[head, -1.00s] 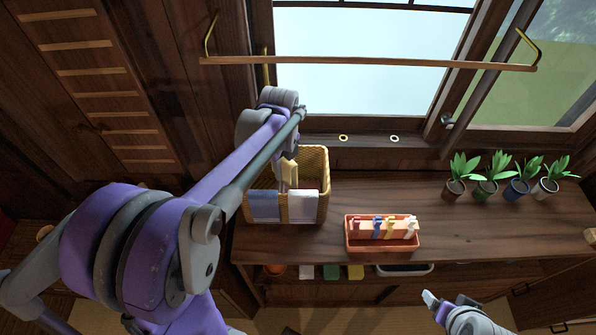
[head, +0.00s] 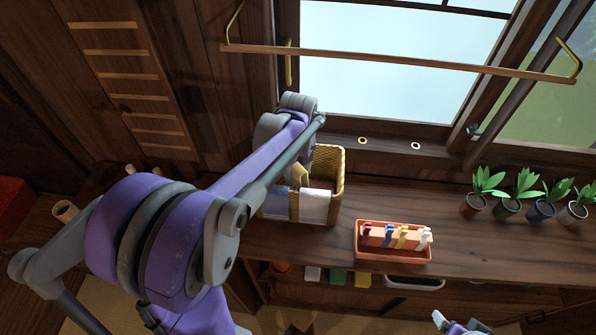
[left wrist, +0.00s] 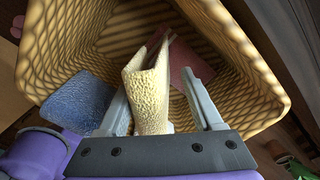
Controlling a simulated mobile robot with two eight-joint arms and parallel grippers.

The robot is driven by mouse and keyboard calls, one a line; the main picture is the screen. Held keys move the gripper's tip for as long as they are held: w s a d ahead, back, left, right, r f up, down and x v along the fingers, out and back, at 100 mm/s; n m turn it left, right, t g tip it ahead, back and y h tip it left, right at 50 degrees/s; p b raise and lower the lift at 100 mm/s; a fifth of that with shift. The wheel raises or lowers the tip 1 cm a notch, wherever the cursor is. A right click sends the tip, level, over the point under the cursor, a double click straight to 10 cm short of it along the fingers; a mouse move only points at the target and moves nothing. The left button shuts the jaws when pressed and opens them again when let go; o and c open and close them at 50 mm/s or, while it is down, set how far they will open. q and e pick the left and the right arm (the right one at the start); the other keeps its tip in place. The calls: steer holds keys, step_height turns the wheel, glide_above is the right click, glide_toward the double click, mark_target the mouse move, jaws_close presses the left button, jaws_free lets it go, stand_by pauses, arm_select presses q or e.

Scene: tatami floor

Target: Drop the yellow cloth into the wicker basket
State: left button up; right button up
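The wicker basket (head: 327,168) stands at the left end of the wooden counter; its open mouth fills much of the left wrist view (left wrist: 235,60). My left gripper (left wrist: 155,84) points down into it with its fingers spread. The yellow cloth (left wrist: 147,88) is a folded strip between the fingers, close to the left one, with a clear gap to the right one. In the head view the cloth (head: 300,175) shows at the basket's mouth, partly hidden by my arm. I cannot tell if it touches the basket floor. My right gripper (head: 460,327) is cut off at the bottom edge.
A blue cloth (left wrist: 75,100) and a white cloth (head: 314,205) hang on the basket. A reddish piece (left wrist: 183,62) lies inside. An orange tray (head: 393,252) with coloured pegs and several potted plants (head: 520,193) stand to the right. A rod (head: 400,60) crosses the window.

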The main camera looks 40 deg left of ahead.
arm_select(q)
step_height(320, 180, up, 8)
steer(key=shift+f+p, duration=0.15)
steer(key=shift+p, duration=0.15)
stand_by(0.7)
